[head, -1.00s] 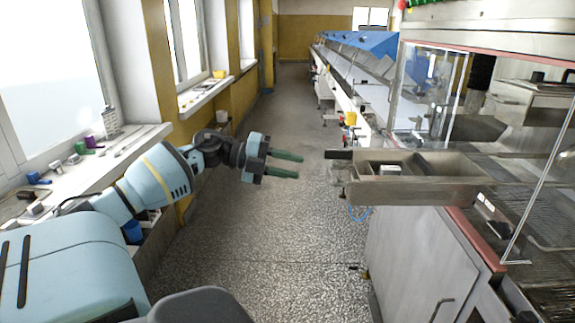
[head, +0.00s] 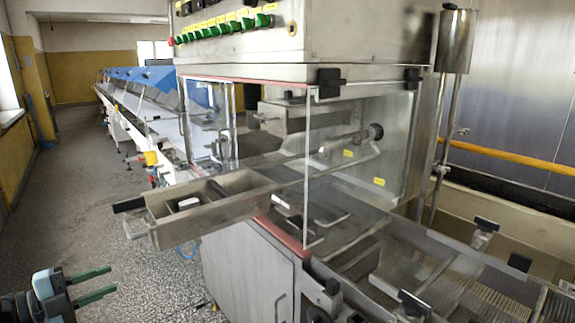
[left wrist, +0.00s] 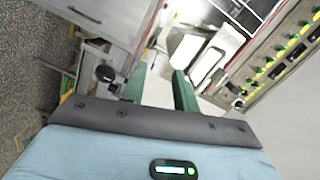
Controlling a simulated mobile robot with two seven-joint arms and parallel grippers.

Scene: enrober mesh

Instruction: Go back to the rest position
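My left gripper (head: 112,279) is at the lower left of the head view, over the speckled floor. Its two green fingers are apart with nothing between them, pointing right. They also show apart and empty in the left wrist view (left wrist: 159,76). In the head view the gripper is below and left of the steel tray (head: 215,222) that juts out from the machine, apart from it. My right gripper is in neither view.
The enrober machine (head: 240,270), with clear panels and a wire mesh belt (head: 475,300), fills the middle and right. A long conveyor line (head: 128,100) with blue covers runs back at left. The floor aisle (head: 75,190) on the left is clear.

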